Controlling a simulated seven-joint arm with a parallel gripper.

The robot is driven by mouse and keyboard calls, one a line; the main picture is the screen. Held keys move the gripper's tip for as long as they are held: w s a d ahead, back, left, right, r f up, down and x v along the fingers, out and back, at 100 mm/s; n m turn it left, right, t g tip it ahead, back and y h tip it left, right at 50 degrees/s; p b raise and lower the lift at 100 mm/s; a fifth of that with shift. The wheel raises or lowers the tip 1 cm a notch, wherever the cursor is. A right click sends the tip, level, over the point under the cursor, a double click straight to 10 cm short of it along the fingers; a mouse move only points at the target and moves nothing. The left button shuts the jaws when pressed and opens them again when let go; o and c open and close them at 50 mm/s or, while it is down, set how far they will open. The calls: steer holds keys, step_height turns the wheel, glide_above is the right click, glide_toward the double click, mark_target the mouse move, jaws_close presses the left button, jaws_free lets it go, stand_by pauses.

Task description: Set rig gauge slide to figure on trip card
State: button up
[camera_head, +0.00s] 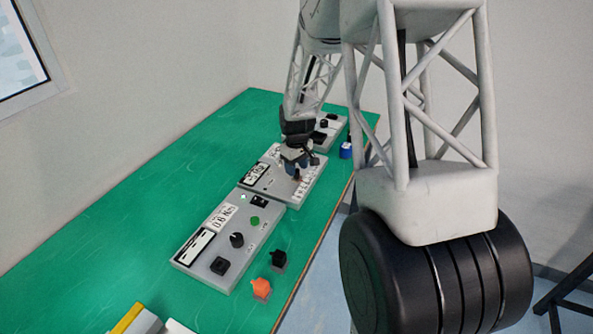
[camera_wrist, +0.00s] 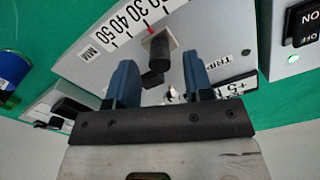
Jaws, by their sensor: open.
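My gripper (camera_head: 297,166) is over the middle panel (camera_head: 312,177) in the head view. In the wrist view my gripper (camera_wrist: 160,64) is open, with blue fingers on either side of a black knob (camera_wrist: 158,43) on a pale square mount. A clear gap shows on each side; contact cannot be told. A scale strip (camera_wrist: 124,24) reading 30, 40, 50 and MM lies beside it, partly cut off by the frame. The trip card (camera_wrist: 237,88) is partly hidden by the right finger; only "+5" is legible. The card (camera_head: 256,172) is too small to read in the head view.
A nearer panel (camera_head: 222,272) carries knobs and a card. An orange-capped block (camera_head: 261,289) and a black one (camera_head: 278,259) stand near the table edge. A blue object (camera_head: 346,150) is by the far panel (camera_head: 329,138). The green table (camera_head: 130,215) is clear at left.

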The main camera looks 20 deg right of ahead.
mark_target(297, 170)
steer(key=shift+r, duration=2.8)
steer(key=shift+s+r, duration=0.1)
steer(key=shift+s+a+r, duration=0.1)
steer(key=shift+s+r, duration=0.05)
steer(key=shift+r, duration=0.1)
steer(key=s+a+r+m, duration=0.1)
steer(key=s+a+r, duration=0.3)
steer(key=s+r, duration=0.6)
steer(key=s+a+r+m+t, duration=0.1)
steer(key=s+r, duration=0.1)
steer(key=s, duration=0.8)
steer(key=s+a+r+m, duration=0.1)
steer(key=s+a+r, duration=0.1)
steer(key=s, duration=0.8)
steer(key=s+a+r+m+t, duration=0.1)
steer(key=s+r, duration=0.3)
steer(key=s, duration=0.6)
steer(key=shift+s+a+r+m+t, duration=0.2)
steer(key=shift+a+m+t, duration=0.15)
steer(key=shift+a, duration=0.35)
steer(key=shift+o, duration=0.5)
steer(key=shift+w, duration=0.1)
